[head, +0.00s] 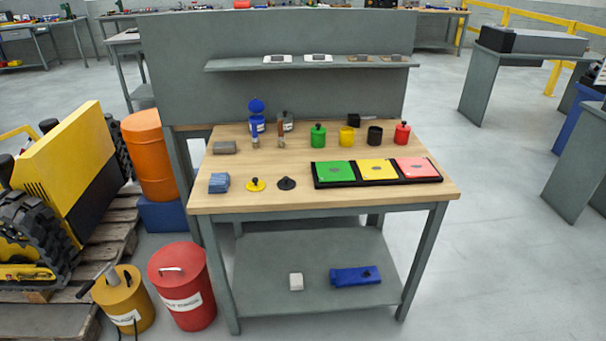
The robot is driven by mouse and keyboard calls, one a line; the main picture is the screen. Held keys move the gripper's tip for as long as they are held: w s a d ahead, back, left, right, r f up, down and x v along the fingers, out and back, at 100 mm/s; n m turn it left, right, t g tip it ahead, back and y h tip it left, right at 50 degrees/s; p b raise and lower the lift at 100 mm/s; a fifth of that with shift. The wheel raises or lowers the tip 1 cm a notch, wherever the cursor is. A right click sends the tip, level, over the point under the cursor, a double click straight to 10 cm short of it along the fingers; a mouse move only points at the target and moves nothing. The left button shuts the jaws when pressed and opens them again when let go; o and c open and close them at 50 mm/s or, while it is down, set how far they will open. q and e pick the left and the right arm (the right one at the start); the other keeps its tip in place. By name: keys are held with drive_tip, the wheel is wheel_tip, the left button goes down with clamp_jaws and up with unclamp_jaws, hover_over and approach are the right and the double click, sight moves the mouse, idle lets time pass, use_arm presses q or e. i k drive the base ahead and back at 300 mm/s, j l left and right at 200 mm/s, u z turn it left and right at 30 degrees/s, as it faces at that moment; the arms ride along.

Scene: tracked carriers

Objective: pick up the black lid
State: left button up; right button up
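The black lid (286,183) lies flat on the wooden tabletop near the front edge, left of the middle, with a small knob on top. A yellow lid (256,184) with a dark knob lies just left of it, apart from it. A black pot (374,136) stands further back on the right, and its top looks open. Neither of my grippers is in view.
A yellow pot (346,137), green pot (318,136) and red pot (402,134) stand near the black pot. A black tray (378,183) with green, yellow and red panels lies right of the lid. Blue cloths (219,183) lie left. The wood before the lid is clear.

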sight(285, 184)
drive_tip(key=i+l+u, duration=0.3)
drive_tip(key=l+u, duration=0.25)
drive_tip(key=l, duration=0.25)
drive_tip(key=i+l+u, duration=0.15)
drive_tip(key=l+u, duration=0.15)
drive_tip(key=l, duration=0.15)
drive_tip(key=i+l+u, duration=0.1)
drive_tip(key=l+u, duration=0.2)
drive_tip(key=l, duration=0.2)
